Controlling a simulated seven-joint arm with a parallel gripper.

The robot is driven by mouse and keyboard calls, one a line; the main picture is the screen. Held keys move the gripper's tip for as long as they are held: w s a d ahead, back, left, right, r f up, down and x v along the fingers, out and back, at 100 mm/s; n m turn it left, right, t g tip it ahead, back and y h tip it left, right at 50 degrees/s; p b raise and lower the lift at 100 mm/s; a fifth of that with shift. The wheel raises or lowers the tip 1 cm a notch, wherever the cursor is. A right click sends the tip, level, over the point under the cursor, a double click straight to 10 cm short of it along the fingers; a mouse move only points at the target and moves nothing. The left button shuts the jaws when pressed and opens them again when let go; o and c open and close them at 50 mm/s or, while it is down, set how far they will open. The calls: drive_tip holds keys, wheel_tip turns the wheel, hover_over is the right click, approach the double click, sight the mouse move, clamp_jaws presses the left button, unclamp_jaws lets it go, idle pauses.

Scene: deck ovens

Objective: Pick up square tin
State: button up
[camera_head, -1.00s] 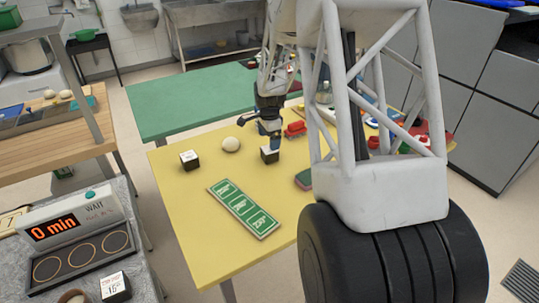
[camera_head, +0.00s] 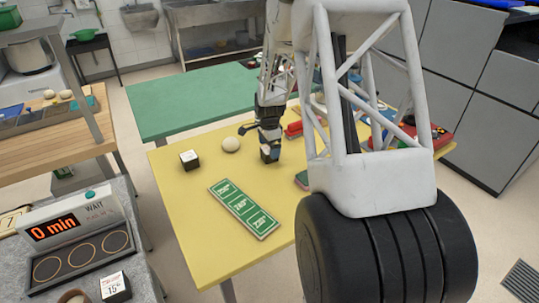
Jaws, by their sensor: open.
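My gripper (camera_head: 270,153) is open and points down over the yellow table, right of the pale dough ball. At its fingertips is a small dark, square item that looks like a square tin; the gripper hides most of it, and I cannot tell whether the fingers touch it. A similar small square tin (camera_head: 189,160), dark-sided with a white top, stands left of the dough ball (camera_head: 231,145), apart from my gripper.
A green card with three panels (camera_head: 243,209) lies on the yellow table (camera_head: 190,225). Red items (camera_head: 294,129) lie just right of my gripper. A green table (camera_head: 180,105) stands behind. A timer reading 0 min (camera_head: 62,227) stands at the lower left.

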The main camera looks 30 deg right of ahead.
drive_tip(key=shift+f, duration=1.95)
drive_tip(key=c, duration=1.1)
drive_tip(key=shift+r, duration=0.2)
drive_tip(key=shift+r, duration=0.45)
drive_tip(key=shift+s+r, duration=0.2)
drive_tip(key=shift+r, duration=0.4)
drive_tip(key=shift+s+r, duration=0.15)
drive_tip(key=shift+r, duration=0.45)
drive_tip(key=s+a, duration=0.2)
drive_tip(key=s, duration=0.2)
drive_tip(key=s+a+r, duration=0.1)
drive_tip(key=s, duration=0.4)
drive_tip(key=s+a, duration=0.2)
drive_tip(key=s, duration=0.3)
drive_tip(key=shift+s+a+r, duration=0.15)
drive_tip(key=shift+a, duration=0.2)
